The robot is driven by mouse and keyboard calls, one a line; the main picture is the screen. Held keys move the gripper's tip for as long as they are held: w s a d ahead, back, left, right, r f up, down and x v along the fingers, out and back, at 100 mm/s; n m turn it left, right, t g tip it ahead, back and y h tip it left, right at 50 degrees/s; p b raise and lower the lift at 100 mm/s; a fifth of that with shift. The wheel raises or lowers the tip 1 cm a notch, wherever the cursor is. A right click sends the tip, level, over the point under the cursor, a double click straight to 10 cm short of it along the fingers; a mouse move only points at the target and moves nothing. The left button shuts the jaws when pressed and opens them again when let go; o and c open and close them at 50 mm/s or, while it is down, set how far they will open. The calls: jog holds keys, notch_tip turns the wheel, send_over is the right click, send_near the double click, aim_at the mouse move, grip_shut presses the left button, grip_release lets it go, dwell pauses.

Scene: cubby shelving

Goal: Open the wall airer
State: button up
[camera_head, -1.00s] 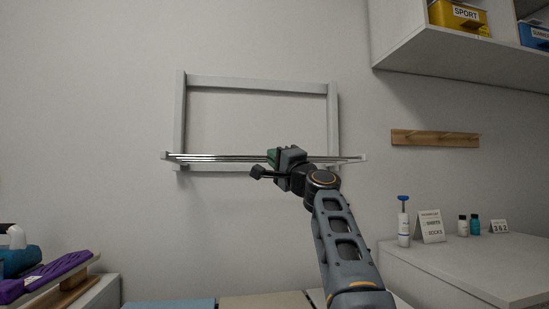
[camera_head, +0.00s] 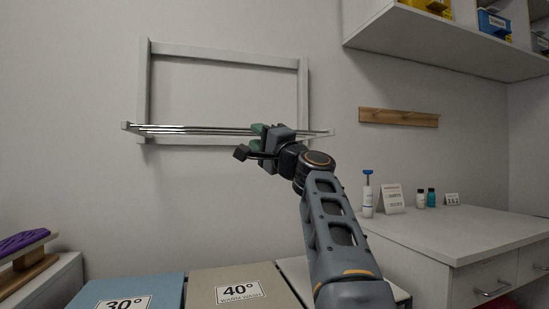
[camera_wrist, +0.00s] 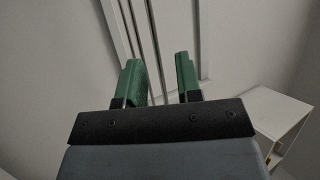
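The wall airer (camera_head: 145,95) is a pale rectangular frame on the back wall. Its rack of thin metal rods (camera_head: 190,130) sticks out from the frame's lower part, roughly level. My gripper (camera_head: 262,134), with green fingers, is at the rods, right of their middle. In the wrist view my gripper (camera_wrist: 161,78) has its two fingers apart, with pale bars of the airer (camera_wrist: 150,35) running away beyond and between them. I cannot tell whether the fingers touch a rod. My gripper hides part of the rods in the head view.
A wooden peg rail (camera_head: 398,117) is on the wall to the right, under a high cubby shelf (camera_head: 440,50). A white counter (camera_head: 450,232) with bottles and signs is at the right. Lids marked 30° (camera_head: 160,288) and 40° (camera_head: 215,278) lie below.

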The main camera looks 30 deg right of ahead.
jog(key=v, duration=0.6)
jog(key=shift+s+f, duration=0.2)
jog(key=shift+s, duration=0.1)
jog(key=shift+d, duration=0.15)
jog(key=shift+r, duration=0.1)
